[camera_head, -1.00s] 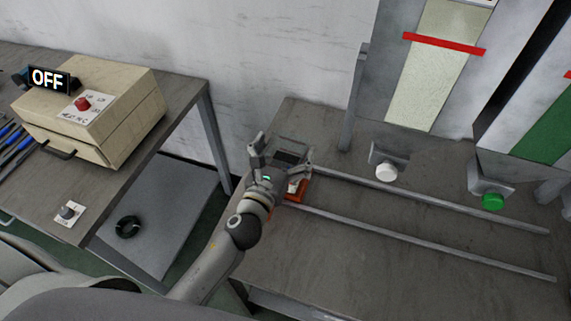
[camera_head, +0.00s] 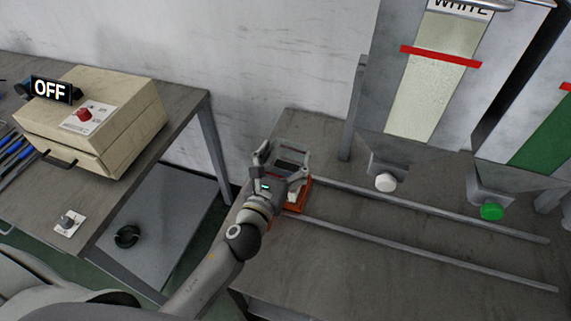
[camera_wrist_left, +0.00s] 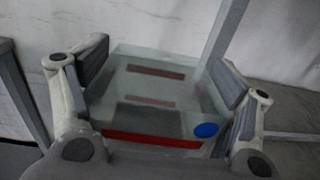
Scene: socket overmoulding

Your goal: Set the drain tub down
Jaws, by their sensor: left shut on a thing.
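The drain tub (camera_wrist_left: 152,117) is a clear, box-shaped tub with a red band along its near side and a blue dot at its right corner in the left wrist view. In the head view the tub (camera_head: 291,148) shows at the left end of two rails, partly hidden by my gripper. My left gripper (camera_head: 283,166) is shut on the tub, with one finger on each side of it. The left gripper's fingers also show in the left wrist view (camera_wrist_left: 160,90). I cannot tell whether the tub's base touches what lies below. My right gripper is out of view.
An orange-red piece (camera_head: 299,194) sits just below the gripper, by the rails (camera_head: 430,212). A beige machine (camera_head: 92,120) marked OFF is on the left table. The bench front is clear.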

